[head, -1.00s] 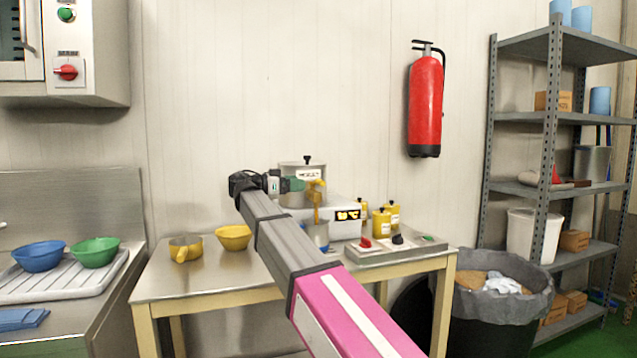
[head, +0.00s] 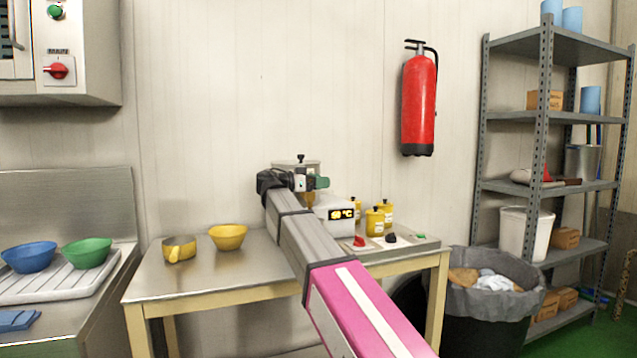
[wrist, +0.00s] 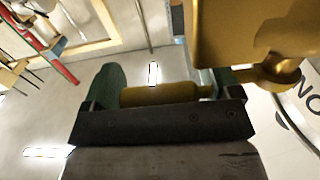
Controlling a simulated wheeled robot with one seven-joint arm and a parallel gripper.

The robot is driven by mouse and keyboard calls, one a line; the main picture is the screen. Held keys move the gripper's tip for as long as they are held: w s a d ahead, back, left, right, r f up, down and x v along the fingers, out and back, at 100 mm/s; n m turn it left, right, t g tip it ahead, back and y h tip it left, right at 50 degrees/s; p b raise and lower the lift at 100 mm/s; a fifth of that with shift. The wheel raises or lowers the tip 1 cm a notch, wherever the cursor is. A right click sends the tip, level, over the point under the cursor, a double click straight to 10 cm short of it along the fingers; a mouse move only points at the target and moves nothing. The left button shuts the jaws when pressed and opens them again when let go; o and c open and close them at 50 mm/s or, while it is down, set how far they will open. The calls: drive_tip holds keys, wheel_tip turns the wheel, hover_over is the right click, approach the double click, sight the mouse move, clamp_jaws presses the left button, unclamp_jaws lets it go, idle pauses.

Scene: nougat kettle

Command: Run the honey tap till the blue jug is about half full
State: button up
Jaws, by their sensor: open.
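The kettle (head: 312,166) stands on the steel table, mostly hidden behind my gripper (head: 318,182). In the wrist view, my open gripper (wrist: 170,84) has its green fingers on either side of a yellow bar (wrist: 160,94), apparently the tap's handle. The golden tap body (wrist: 250,35) is close at the upper right. In the head view, an amber strip (head: 310,199) shows below my gripper; I cannot tell tap from honey stream there. The blue jug is hidden behind my arm, so its fill level cannot be seen.
A display reading about 60 °C (head: 342,215) is on the kettle's base. Yellow jars (head: 376,221) and a control panel (head: 392,243) with red and black knobs stand right.

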drive_tip(key=shift+c, duration=0.3)
drive_tip(key=c, duration=1.2)
drive_tip(key=shift+d, duration=0.1)
